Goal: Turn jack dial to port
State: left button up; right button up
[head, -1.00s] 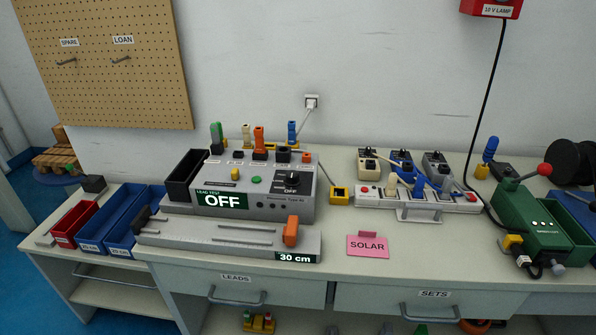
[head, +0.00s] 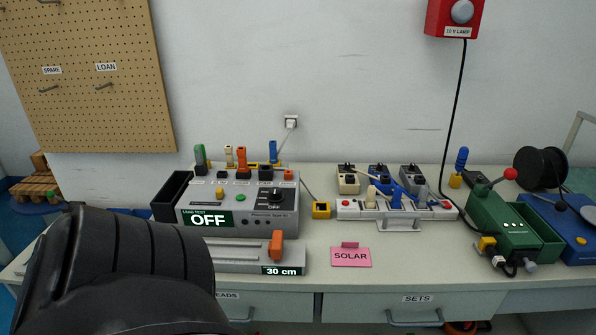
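The grey lead test box (head: 255,229) stands on the bench left of centre, with a screen (head: 208,219) reading OFF. A black dial (head: 275,196) sits on a dark panel on its right half, above a small OFF mark. The dial's exact pointing is too small to tell. Several coloured plugs, such as an orange one (head: 242,158), stand in a row along the top of the box. A large black part of my arm fills the lower left and hides the blue and red bins. Neither of my grippers shows.
A grey 30 cm ruler rail (head: 240,258) with an orange slider (head: 276,245) lies before the box. A pink SOLAR card (head: 350,257), a white charging strip (head: 355,213) and a green device (head: 497,221) stand to the right. The front bench between card and green device is clear.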

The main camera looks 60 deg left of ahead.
aim_at(276, 196)
jog(key=k, duration=0.9)
jog(key=u, duration=1.85)
jog(key=i, duration=0.45)
